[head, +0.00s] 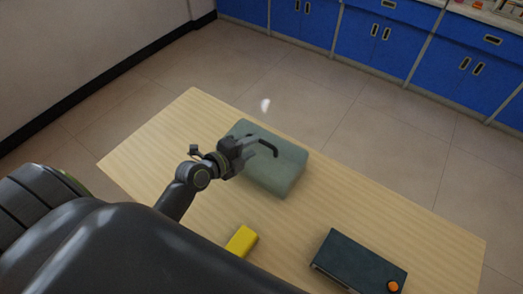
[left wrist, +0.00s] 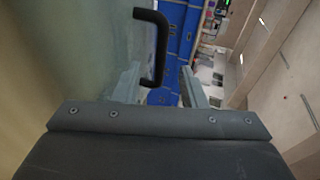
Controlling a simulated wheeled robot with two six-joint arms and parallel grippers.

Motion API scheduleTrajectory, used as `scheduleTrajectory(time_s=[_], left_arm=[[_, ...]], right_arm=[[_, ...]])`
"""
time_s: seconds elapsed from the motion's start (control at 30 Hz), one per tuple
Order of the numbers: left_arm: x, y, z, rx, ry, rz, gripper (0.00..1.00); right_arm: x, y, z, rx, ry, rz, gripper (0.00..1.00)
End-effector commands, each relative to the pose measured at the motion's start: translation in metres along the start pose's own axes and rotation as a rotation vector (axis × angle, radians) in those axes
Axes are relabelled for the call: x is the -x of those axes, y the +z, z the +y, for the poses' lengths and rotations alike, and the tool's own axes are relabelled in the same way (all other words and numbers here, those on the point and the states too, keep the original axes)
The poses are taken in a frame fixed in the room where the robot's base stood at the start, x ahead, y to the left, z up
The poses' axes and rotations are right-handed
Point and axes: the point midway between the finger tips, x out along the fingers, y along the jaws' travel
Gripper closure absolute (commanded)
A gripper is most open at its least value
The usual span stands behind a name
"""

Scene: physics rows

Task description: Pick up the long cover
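The long cover appears to be the grey-green block-like piece (head: 283,175) with a black bar handle (head: 268,146) on top, resting on the wooden table. In the left wrist view its pale green surface (left wrist: 70,50) fills the left side, and the black handle (left wrist: 163,45) stands out from it. My left gripper (head: 250,149) is over the cover at the handle's near-left end. In the left wrist view the fingers of this gripper (left wrist: 160,90) are apart, with the handle's lower end between them in the picture. I cannot tell whether they touch it. My right gripper is not in view.
The wooden table (head: 420,234) also bears a yellow block (head: 241,241) and a dark teal case (head: 355,262) with an orange knob (head: 393,286) at the front. Blue cabinets (head: 375,40) stand beyond a tiled floor.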

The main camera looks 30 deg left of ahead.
Motion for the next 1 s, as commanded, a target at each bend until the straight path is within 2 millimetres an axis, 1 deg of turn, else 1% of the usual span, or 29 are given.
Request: scheduleTrajectory(time_s=[0.03, 0.07, 0.23, 0.33, 0.57, 0.83, 0.87, 1.0], left_arm=[[-0.006, 0.0, -0.003, 0.003, 0.001, 0.0, 0.62], [-0.009, 0.0, -0.003, 0.002, 0.0, 0.0, 0.62], [-0.027, 0.001, -0.002, 0.001, -0.001, 0.0, 0.62], [-0.03, 0.001, 0.0, 0.001, 0.0, 0.0, 0.62], [-0.031, 0.001, 0.0, -0.001, 0.0, 0.0, 0.62], [-0.031, 0.001, 0.0, -0.001, 0.0, 0.0, 0.97], [-0.031, 0.001, 0.0, -0.001, 0.0, 0.0, 1.0], [-0.03, 0.001, 0.0, -0.001, 0.0, 0.0, 1.0]], right_arm=[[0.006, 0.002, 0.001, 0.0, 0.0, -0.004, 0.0], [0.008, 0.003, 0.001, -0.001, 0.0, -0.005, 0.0], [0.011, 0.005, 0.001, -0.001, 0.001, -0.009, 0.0], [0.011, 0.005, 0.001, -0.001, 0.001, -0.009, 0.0], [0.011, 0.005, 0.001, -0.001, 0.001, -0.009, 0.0], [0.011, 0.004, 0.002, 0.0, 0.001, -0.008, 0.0], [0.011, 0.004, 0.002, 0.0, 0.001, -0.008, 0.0], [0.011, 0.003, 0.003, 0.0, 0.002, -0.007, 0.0]])
